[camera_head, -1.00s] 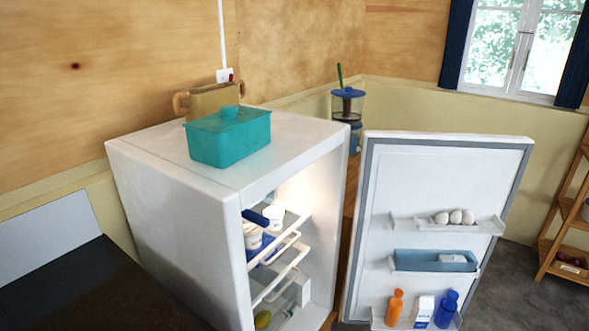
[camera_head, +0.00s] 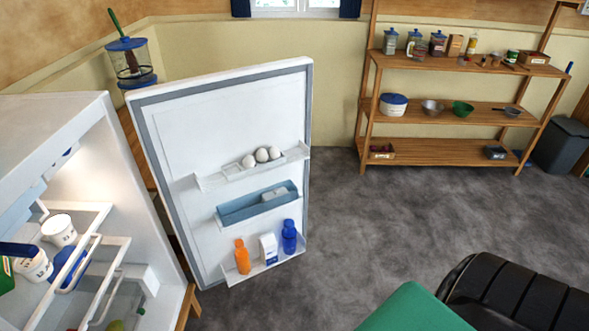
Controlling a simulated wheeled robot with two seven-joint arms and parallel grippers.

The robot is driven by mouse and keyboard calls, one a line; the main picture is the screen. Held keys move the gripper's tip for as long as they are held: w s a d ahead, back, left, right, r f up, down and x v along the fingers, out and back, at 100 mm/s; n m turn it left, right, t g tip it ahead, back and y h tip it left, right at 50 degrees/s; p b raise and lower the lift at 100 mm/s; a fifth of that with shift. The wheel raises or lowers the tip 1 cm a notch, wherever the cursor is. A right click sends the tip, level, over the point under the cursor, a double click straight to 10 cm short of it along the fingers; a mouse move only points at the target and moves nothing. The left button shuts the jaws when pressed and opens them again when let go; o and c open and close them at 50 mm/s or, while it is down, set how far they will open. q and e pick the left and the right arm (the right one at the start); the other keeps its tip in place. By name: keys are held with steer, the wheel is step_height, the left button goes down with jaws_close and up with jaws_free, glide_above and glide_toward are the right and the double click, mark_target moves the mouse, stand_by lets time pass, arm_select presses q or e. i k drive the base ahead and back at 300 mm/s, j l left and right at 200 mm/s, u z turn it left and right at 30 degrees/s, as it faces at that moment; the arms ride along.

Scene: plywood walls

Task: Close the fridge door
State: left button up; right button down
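The white fridge (camera_head: 62,110) stands at the left of the head view, cut off by the picture's edge. Its door (camera_head: 225,122) is wide open to the right, with its inner side and grey seal facing me. The door shelves hold white eggs (camera_head: 262,154), a blue tray (camera_head: 258,203), an orange bottle (camera_head: 242,257), a white carton (camera_head: 268,248) and a blue bottle (camera_head: 289,236). Neither of my grippers is in view.
A wooden shelf rack (camera_head: 450,107) with jars and bowls stands against the back wall. A dark bin (camera_head: 563,146) is at the far right. A green object (camera_head: 414,308) and a black ribbed object (camera_head: 515,290) fill the lower right. Grey floor (camera_head: 385,220) right of the door is clear.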

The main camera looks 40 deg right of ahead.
mark_target(187, 130)
steer(key=i+l+z, duration=0.2)
steer(key=l+z, duration=0.25)
steer(key=i+l+z, duration=0.25)
steer(key=l+z, duration=0.2)
steer(key=i+l+z, duration=0.25)
steer(key=z, duration=0.2)
steer(key=i+l+z, duration=0.15)
steer(key=i+z, duration=0.3)
steer(key=i+l+z, duration=0.1)
steer(key=i, duration=0.45)
steer(key=i+l, duration=0.25)
steer(key=i, duration=0.25)
steer(key=i+u, duration=0.2)
steer(key=u, duration=0.2)
steer(key=i+u, duration=0.25)
steer(key=u, duration=0.2)
steer(key=i+l+u, duration=0.2)
steer(key=u, duration=0.2)
steer(key=i+l+u, duration=0.15)
steer(key=u, duration=0.3)
steer(key=i+u, duration=0.15)
steer(key=u, duration=0.3)
steer(key=i+l+u, duration=0.15)
steer(key=u, duration=0.35)
steer(key=i+l+u, duration=0.1)
steer(key=u, duration=0.35)
steer(key=l+u, duration=0.3)
steer(key=u, duration=0.15)
